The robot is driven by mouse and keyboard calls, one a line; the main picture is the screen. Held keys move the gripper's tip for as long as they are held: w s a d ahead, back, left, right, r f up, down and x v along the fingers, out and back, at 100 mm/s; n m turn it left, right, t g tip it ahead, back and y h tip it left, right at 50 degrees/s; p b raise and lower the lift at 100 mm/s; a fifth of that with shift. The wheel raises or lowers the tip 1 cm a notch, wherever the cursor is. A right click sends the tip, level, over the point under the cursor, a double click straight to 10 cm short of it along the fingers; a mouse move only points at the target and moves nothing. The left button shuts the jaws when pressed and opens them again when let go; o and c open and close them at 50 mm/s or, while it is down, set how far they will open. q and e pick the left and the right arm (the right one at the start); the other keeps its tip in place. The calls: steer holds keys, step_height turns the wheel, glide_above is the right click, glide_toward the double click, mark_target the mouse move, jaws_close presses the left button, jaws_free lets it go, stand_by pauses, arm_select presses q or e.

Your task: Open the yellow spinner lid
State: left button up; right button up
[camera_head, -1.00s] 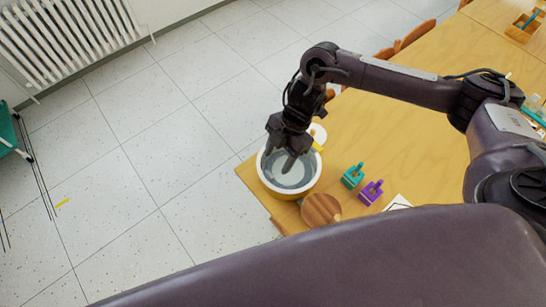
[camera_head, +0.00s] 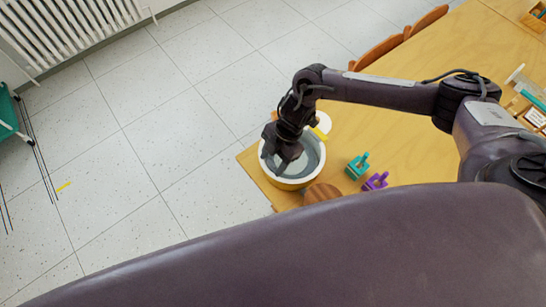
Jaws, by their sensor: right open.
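The yellow spinner (camera_head: 292,185) stands near the left corner of the table. It is a round yellow tub with a white rim and a grey, see-through-looking lid (camera_head: 308,165) on top. A small yellow piece (camera_head: 320,133) shows at its far edge, beside a white round part (camera_head: 323,122). My right gripper (camera_head: 283,166) is open and points down over the left part of the lid. I cannot tell whether its fingers touch the lid or rim. The gripper hides part of the lid's left side. My left gripper is not in view.
A teal block (camera_head: 357,166), a purple block (camera_head: 376,182) and a round wooden piece (camera_head: 322,194) sit right of and in front of the spinner. The wooden table (camera_head: 400,135) is clear farther back. Chairs (camera_head: 378,52) stand along its far edge. My own dark body hides the near side.

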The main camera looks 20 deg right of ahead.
steer(key=shift+c, duration=0.3)
jaws_close()
steer(key=shift+r, duration=0.1)
